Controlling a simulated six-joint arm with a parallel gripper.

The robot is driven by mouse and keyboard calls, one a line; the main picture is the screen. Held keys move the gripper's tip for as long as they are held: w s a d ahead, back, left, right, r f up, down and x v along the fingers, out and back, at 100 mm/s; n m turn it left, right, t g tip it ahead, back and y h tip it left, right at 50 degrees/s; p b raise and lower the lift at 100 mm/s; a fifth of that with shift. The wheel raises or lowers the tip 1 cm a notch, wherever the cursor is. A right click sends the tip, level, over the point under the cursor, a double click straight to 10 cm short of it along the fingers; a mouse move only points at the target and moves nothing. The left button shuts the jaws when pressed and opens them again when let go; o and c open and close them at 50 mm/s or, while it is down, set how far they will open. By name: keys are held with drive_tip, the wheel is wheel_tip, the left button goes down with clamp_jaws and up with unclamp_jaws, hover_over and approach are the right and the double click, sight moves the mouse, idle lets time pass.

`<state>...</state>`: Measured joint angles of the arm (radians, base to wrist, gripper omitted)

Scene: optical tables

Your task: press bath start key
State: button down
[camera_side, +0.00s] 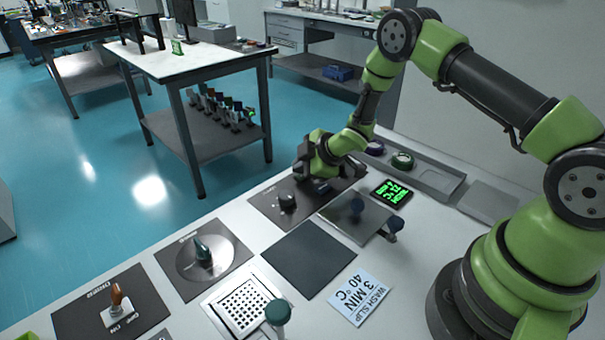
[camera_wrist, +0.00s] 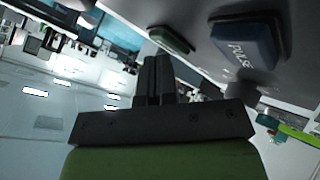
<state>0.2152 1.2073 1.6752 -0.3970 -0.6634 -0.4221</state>
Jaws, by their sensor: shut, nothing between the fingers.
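My gripper (camera_side: 304,178) is shut and empty, low over the far end of a dark control panel (camera_side: 265,206). In the wrist view its two dark fingers (camera_wrist: 158,62) are together, with their tips close to a small green key (camera_wrist: 171,40). I cannot tell whether they touch it. A larger blue key (camera_wrist: 245,45) marked PULSE is to the right of the fingers; a blue key (camera_side: 321,187) also shows beside the gripper in the side view. The green key is hidden there. No key marked as start is readable.
A black knob (camera_side: 287,202) stands on the panel. Nearby are a metal lid (camera_side: 345,211) with a blue knob, a green-lit display (camera_side: 391,193) and a grey tray (camera_side: 435,180). A card (camera_side: 360,297) reads WASH SLIP 3 MIN 40 C. A dark mat (camera_side: 309,259) is bare.

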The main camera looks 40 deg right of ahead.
sight(302, 176)
drive_tip(key=shift+f, duration=0.1)
idle(0.5)
drive_tip(key=shift+r, duration=0.8)
drive_tip(key=shift+r, duration=2.55)
